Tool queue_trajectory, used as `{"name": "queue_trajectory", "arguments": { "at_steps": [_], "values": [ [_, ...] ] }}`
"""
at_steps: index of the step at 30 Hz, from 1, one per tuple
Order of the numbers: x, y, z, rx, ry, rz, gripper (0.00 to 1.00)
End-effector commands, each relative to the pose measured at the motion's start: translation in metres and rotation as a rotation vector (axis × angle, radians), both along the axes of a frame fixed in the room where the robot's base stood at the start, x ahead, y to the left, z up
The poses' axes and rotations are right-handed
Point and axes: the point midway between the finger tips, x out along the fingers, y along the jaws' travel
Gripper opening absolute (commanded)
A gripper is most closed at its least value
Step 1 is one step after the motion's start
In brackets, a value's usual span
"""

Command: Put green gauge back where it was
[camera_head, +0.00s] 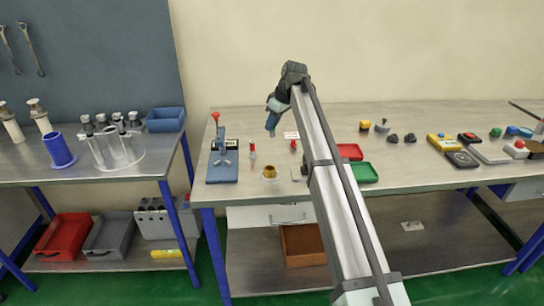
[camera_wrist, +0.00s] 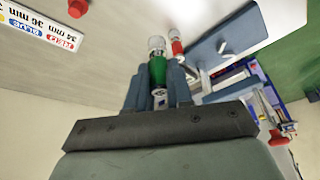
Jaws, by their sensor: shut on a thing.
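The green gauge (camera_wrist: 157,68), a green cylinder with pale metal ends, stands between the two fingers of my gripper (camera_wrist: 159,82) in the wrist view. The fingers are shut on it. In the head view my gripper (camera_head: 271,124) is over the left part of the right-hand bench, and the gauge cannot be made out there. A red gauge (camera_wrist: 176,44) stands beyond the green one in the wrist view; it also shows in the head view (camera_head: 252,152), beside the blue press (camera_head: 222,165).
A label plate (camera_wrist: 40,25) with size markings and a red piece (camera_wrist: 77,8) are at the left of the wrist view. A brass-coloured cup (camera_head: 269,172), a red tray (camera_head: 349,152) and a green tray (camera_head: 364,173) stand on the bench. Free bench surface lies around the cup.

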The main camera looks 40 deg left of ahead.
Motion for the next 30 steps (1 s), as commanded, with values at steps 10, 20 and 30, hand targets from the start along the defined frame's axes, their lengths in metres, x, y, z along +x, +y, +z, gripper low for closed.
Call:
{"name": "queue_trajectory", "arguments": {
  "at_steps": [10,20,30],
  "values": [
    [0.012,0.013,-0.024,0.008,-0.016,0.023,0.00],
    [0.013,0.014,-0.062,0.008,-0.017,0.023,0.00],
    [0.013,0.014,-0.095,0.009,-0.017,0.023,0.00]
  ]
}}
